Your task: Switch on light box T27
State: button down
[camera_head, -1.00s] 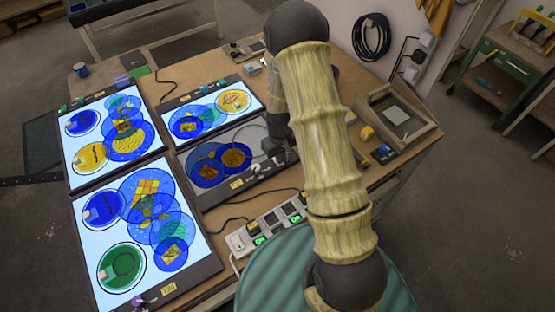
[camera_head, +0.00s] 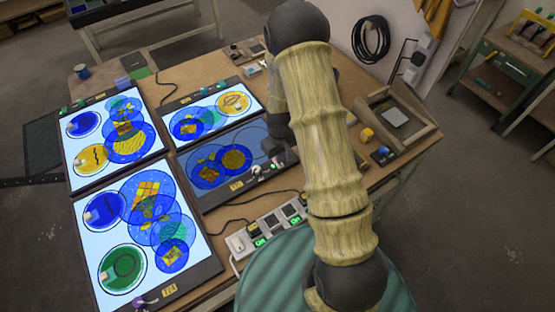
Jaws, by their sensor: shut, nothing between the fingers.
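The light box (camera_head: 207,194) at the middle front has a dim blue-grey panel, darker than the bright panels around it. Several blue and amber glass discs lie on it. A yellow tag (camera_head: 237,185) is on its front edge, but I cannot read it surely as T27. A small pale knob (camera_head: 256,170) sits on this edge. My gripper (camera_head: 276,158) is shut and empty, at the right end of this box near its front edge. My arm partly hides it, and I cannot tell whether it touches the box.
Three other light boxes glow brightly: back left (camera_head: 72,152), front left (camera_head: 90,262) and back middle (camera_head: 215,97). A power strip (camera_head: 270,226) with green lights lies in front of the dim box. A wooden tray (camera_head: 425,132) stands at the right.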

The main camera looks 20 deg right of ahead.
jog(key=shift+r+p, duration=1.65)
jog(key=shift+r, duration=1.05)
jog(key=s+r+m+t+b, duration=0.2)
jog(key=s+r+m+b, duration=0.1)
jog(key=s+r, duration=1.1)
notch_tip(320, 180, up, 4)
jog(key=shift+s+f+m+t, duration=0.15)
jog(key=shift+s+m+t, duration=0.05)
jog(key=shift+m+t, duration=0.1)
